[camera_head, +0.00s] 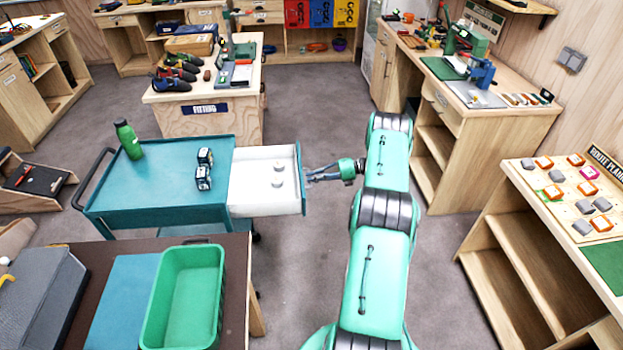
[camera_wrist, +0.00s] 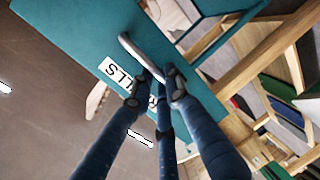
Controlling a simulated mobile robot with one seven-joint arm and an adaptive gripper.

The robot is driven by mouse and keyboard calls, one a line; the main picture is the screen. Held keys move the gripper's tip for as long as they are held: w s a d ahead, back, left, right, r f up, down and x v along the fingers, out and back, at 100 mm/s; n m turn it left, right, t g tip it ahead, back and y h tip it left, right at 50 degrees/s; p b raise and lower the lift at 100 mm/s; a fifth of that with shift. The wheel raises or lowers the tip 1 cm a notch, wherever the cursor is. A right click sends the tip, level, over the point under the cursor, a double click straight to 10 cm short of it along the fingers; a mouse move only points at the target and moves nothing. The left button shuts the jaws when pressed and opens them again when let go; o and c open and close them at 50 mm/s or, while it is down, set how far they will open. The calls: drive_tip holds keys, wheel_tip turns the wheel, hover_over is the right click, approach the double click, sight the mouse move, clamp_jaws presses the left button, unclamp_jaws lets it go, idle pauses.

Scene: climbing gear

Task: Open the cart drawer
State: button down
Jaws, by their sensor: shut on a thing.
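The teal cart (camera_head: 165,180) stands left of centre in the head view. Its drawer (camera_head: 262,192) is pulled out to the right, and its white inside shows two small white round things. My gripper (camera_head: 314,176) is at the outer face of the drawer front, at the end of my green arm. In the wrist view the teal drawer front (camera_wrist: 90,45) carries a white label and a pale grey bar handle (camera_wrist: 142,57). My gripper's dark fingers (camera_wrist: 160,82) are shut on one end of the handle. The fingers partly hide the label.
A green bottle (camera_head: 129,139) and dark-and-white items (camera_head: 204,169) stand on the cart top. A green bin (camera_head: 186,296) sits on the near table. The fitting bench (camera_head: 205,120) is behind the cart. Open floor (camera_head: 297,265) lies below the drawer.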

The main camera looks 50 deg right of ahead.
drive_tip(key=c, duration=1.7)
unclamp_jaws()
drive_tip(key=shift+d, duration=0.1)
drive_tip(key=v, duration=1.1)
drive_tip(key=shift+s+d, duration=0.3)
